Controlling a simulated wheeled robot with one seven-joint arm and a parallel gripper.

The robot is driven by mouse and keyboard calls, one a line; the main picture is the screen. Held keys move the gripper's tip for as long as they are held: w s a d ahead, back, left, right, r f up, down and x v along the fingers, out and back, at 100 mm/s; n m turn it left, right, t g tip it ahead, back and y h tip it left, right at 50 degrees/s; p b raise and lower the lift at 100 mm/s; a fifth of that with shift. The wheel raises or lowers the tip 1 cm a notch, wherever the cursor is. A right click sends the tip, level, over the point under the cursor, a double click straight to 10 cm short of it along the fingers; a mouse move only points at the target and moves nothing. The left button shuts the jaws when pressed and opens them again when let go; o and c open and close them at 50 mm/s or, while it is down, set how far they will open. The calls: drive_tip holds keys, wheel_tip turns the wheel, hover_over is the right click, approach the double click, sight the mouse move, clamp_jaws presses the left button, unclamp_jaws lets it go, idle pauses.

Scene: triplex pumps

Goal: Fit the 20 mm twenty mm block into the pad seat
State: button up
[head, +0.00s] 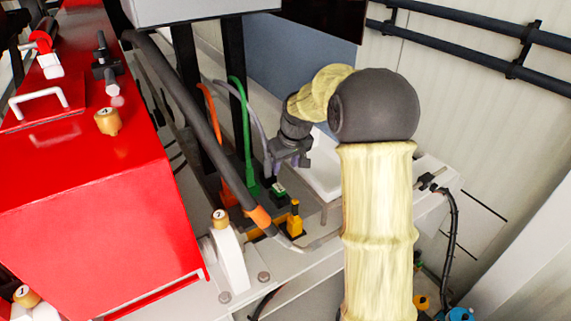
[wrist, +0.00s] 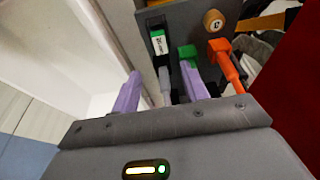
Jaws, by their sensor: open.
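A small green block with a white label (wrist: 158,42) sits on a dark grey plate in the wrist view; its sideways print looks like "20 mm", with a black part at its far end. In the head view a small green-and-white piece (head: 279,190) shows just below my gripper (head: 288,162). My gripper is open, its two purple fingers (wrist: 161,71) apart with the block beyond their tips and nothing held between them. I cannot make out an empty pad seat, nor whether the block stands in one.
Grey, green (head: 247,150) and orange (head: 213,140) cables with plugs stand close left of my gripper. An orange-and-black piece (head: 294,222) is in front. A dark sloping pipe (head: 185,95) and a large red housing (head: 90,190) lie to the left. A white wall is behind.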

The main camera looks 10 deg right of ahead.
drive_tip(key=s+f+m, duration=0.1)
drive_tip(key=s+f, duration=0.1)
drive_tip(key=s, duration=1.1)
drive_tip(key=s+a+f+m+h, duration=0.1)
drive_tip(key=s+f+m, duration=0.1)
drive_tip(key=s, duration=1)
drive_tip(key=shift+s+a+f+m+g, duration=0.15)
drive_tip(key=shift+s+m+g, duration=0.15)
drive_tip(key=shift+s, duration=0.05)
